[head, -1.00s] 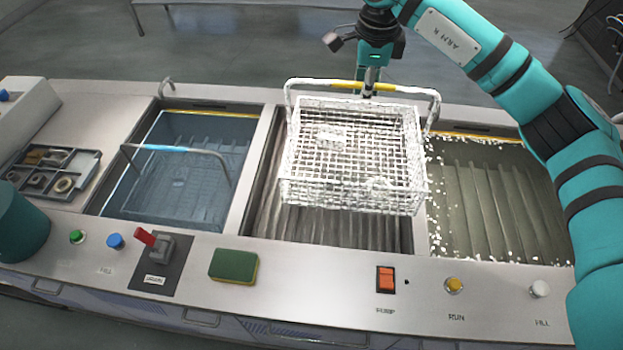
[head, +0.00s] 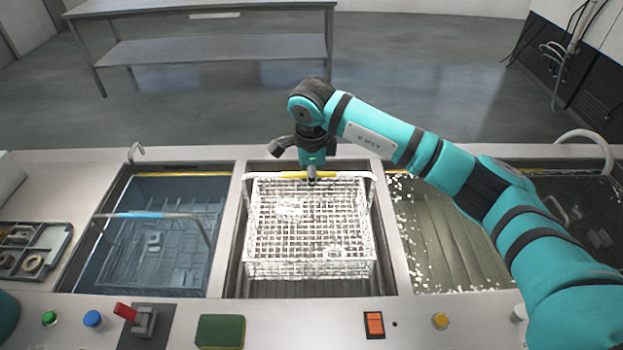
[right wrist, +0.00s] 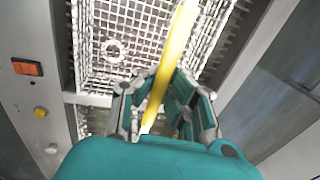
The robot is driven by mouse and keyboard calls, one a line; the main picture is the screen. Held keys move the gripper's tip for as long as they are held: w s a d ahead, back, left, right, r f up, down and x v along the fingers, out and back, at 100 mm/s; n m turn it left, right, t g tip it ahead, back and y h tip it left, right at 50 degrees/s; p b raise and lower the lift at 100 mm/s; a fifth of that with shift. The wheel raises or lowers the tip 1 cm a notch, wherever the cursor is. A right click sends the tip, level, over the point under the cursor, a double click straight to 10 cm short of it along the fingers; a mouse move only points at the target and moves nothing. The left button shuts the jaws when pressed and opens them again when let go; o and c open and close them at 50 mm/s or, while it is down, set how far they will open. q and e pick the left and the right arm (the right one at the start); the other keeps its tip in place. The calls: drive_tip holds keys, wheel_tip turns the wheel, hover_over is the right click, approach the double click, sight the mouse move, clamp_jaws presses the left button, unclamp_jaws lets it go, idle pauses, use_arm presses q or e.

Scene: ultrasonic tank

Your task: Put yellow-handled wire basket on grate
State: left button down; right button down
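The wire basket (head: 312,240) with a yellow-gripped handle (head: 290,174) sits low and roughly level inside the middle bay. The ribbed grate (head: 300,289) shows as a strip in front of it; whether the basket's bottom touches it is hidden. My right gripper (head: 312,178) is at the handle's middle, above the basket's far edge. In the right wrist view, its fingers (right wrist: 164,82) close around the yellow handle (right wrist: 179,40), over the white mesh. A pale ring-shaped part (right wrist: 114,50) shows in the basket. My left gripper is out of view.
A blue-handled basket (head: 150,250) sits in the left water tank. The right bay (head: 445,245) holds liquid with white specks. Dividers flank the middle bay. The front panel carries a red lever (head: 125,311), a green sponge (head: 220,331) and an orange switch (head: 374,324). A parts tray (head: 50,262) lies left.

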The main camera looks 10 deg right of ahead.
drive_tip(key=shift+f, duration=0.5)
drive_tip(key=shift+w+f, duration=0.1)
drive_tip(key=shift+f, duration=0.3)
drive_tip(key=c, duration=1.5)
unclamp_jaws()
drive_tip(key=r+b, duration=0.1)
drive_tip(key=r, duration=0.3)
drive_tip(key=s+r+b, duration=0.1)
drive_tip(key=r, duration=0.3)
drive_tip(key=s+r+b, duration=0.1)
drive_tip(key=r+b, duration=0.1)
drive_tip(key=r, duration=0.1)
drive_tip(key=shift+s+a+r, duration=0.15)
drive_tip(key=shift+a+r, duration=0.05)
drive_tip(key=shift+r, duration=0.2)
